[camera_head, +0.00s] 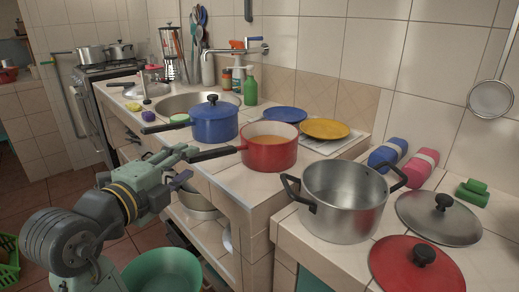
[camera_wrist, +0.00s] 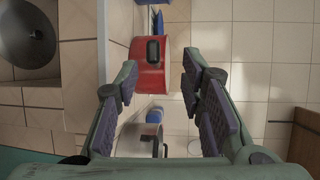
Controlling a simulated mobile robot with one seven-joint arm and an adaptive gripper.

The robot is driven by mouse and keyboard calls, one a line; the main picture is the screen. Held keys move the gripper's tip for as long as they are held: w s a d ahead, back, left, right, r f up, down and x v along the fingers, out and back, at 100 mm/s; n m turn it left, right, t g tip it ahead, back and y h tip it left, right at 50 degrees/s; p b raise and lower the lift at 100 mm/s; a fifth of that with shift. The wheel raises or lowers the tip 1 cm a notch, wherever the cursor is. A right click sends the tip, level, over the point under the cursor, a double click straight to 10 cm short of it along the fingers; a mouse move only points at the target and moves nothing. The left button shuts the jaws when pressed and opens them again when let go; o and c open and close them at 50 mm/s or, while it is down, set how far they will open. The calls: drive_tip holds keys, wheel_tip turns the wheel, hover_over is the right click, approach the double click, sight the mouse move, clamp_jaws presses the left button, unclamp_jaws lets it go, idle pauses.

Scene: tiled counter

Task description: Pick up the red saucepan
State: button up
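The red saucepan (camera_head: 268,152) stands on the tiled counter, with orange-brown contents. Its black handle (camera_head: 212,154) points left, toward my gripper (camera_head: 184,165). In the wrist view the red saucepan (camera_wrist: 147,76) is ahead of my gripper (camera_wrist: 160,64), and the handle's end shows between the two fingertips. The fingers are spread apart with nothing gripped. In the head view the fingertips are close to the handle's end; I cannot tell whether they touch it.
A blue lidded pot (camera_head: 214,124) stands just behind and left of the saucepan. A blue plate (camera_head: 284,115) and a yellow plate (camera_head: 325,129) lie behind it. A large steel pot (camera_head: 343,203) stands to the right. A green basin (camera_head: 163,270) is below.

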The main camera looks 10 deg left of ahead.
sight(202, 152)
drive_tip(key=x, duration=0.2)
drive_tip(key=p+x, duration=0.1)
drive_tip(key=x, duration=0.2)
drive_tip(key=p+x, duration=0.1)
drive_tip(key=x, duration=0.1)
drive_tip(key=shift+w+f, duration=0.15)
drive_tip(key=shift+f, duration=0.25)
drive_tip(key=shift+c, duration=0.2)
clamp_jaws()
idle(0.5)
drive_tip(key=shift+r, duration=0.1)
